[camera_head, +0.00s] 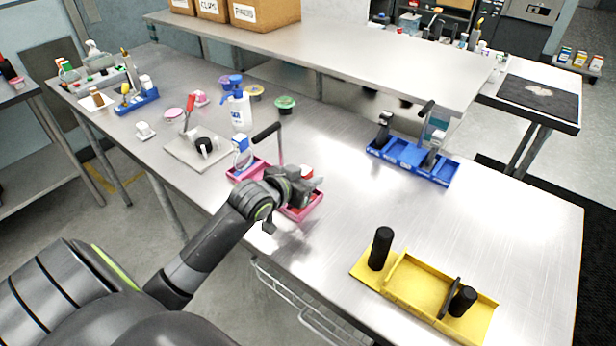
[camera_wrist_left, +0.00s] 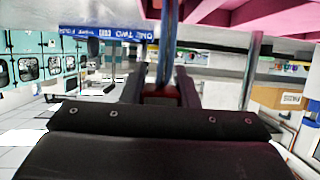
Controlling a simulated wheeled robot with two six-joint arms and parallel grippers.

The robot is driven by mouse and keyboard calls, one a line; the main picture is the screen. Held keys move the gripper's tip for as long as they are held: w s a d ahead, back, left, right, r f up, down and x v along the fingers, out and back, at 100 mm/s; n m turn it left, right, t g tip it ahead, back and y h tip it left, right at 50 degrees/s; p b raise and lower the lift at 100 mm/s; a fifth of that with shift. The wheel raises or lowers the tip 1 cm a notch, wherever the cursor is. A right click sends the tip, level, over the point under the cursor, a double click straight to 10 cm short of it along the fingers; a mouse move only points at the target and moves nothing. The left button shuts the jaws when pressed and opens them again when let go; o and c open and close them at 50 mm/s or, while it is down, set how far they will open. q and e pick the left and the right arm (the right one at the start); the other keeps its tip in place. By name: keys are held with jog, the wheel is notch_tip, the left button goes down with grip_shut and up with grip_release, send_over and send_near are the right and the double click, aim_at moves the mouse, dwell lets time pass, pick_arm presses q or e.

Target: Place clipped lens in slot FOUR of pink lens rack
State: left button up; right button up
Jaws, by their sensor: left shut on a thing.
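The pink lens rack (camera_head: 246,173) stands near the table's front edge in the head view, with an upright post and a black handle (camera_head: 267,131). A white and blue piece (camera_head: 241,146) stands in its left end. My left gripper (camera_head: 300,182) is over the rack's right part and hides its middle. A red and white piece (camera_head: 307,172) shows right at the gripper. In the left wrist view the fingers (camera_wrist_left: 160,90) are shut on a thin blue-grey upright piece (camera_wrist_left: 167,45), seemingly the clipped lens. The pink rack (camera_wrist_left: 240,15) is close beside it. Slot labels are not readable here. My right gripper is not visible.
A blue rack (camera_head: 408,158) stands at the back right and a yellow rack (camera_head: 418,285) at the front right. A spray bottle (camera_head: 239,108), a grey plate (camera_head: 190,150) and small coloured cups are to the left. The table between the racks is clear.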

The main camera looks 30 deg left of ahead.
pick_arm(q)
jog(key=shift+f, duration=0.2)
jog(key=o, duration=1)
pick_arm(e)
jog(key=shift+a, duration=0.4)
pick_arm(q)
jog(key=shift+r, duration=0.25)
jog(key=shift+s+a, duration=0.1)
jog(key=shift+s, duration=0.1)
jog(key=v, duration=1.1)
jog(key=shift+s+r, duration=0.2)
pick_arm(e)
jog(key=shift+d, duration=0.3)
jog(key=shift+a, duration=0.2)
